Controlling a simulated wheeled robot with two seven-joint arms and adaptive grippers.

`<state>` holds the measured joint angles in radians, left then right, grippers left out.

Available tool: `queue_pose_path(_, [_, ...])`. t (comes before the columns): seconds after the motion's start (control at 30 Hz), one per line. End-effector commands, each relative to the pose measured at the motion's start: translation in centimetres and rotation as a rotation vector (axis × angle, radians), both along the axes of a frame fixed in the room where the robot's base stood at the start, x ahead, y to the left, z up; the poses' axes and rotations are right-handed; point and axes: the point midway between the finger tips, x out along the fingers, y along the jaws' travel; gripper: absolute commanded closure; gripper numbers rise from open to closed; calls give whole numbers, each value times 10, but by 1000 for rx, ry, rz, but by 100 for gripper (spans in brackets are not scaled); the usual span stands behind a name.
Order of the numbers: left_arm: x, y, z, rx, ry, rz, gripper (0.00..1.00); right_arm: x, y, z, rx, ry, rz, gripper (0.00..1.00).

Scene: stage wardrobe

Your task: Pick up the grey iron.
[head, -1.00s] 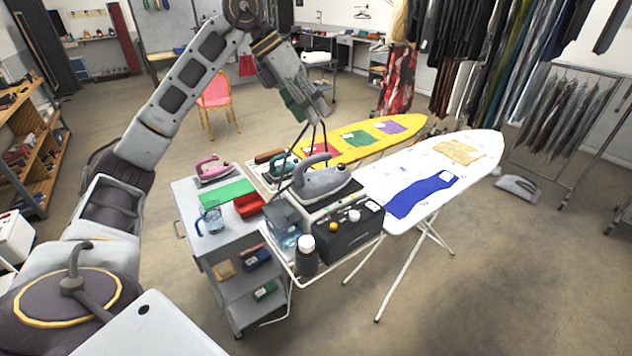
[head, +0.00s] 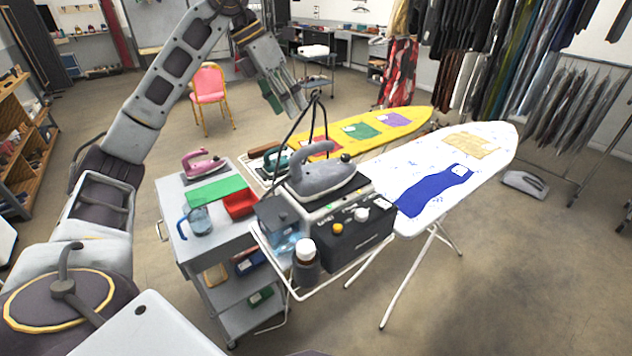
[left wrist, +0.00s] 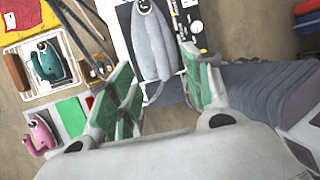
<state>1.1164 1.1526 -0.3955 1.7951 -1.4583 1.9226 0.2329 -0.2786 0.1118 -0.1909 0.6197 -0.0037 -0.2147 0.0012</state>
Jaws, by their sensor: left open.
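The grey iron (head: 325,178) rests on the black-and-white steam station at the near end of the white ironing board (head: 440,190). It also shows in the left wrist view (left wrist: 151,45), at the top centre, beyond the fingers. My left gripper (head: 292,108) is above and a little behind the iron in the head view, apart from it and empty. Its green-padded fingers (left wrist: 163,85) stand open in the left wrist view, with the iron's lower end seen between them. My right gripper is not in view.
Dark cords (head: 300,125) rise in a loop close to my left gripper. A teal iron (head: 276,160) and a pink iron (head: 203,165) stand left of the grey one. A bottle (head: 306,262) and water tank (head: 282,228) are in front. A grey trolley (head: 168,192) stands left.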

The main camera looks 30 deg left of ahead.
Motion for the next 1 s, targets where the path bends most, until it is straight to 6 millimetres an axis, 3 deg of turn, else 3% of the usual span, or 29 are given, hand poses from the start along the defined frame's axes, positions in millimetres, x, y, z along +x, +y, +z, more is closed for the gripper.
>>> queue_pose_path(0.13, [0, 1, -8, 1, 0, 1, 50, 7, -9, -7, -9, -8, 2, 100])
queue_pose_path(0.37, [0, 1, -7, 1, 0, 1, 50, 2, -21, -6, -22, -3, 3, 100])
queue_pose_path(0.67, [1, -1, -10, 1, 0, 1, 50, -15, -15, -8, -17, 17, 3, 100])
queue_pose_path(1.0, [9, -11, -40, 2, 2, 0, 50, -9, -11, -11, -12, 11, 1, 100])
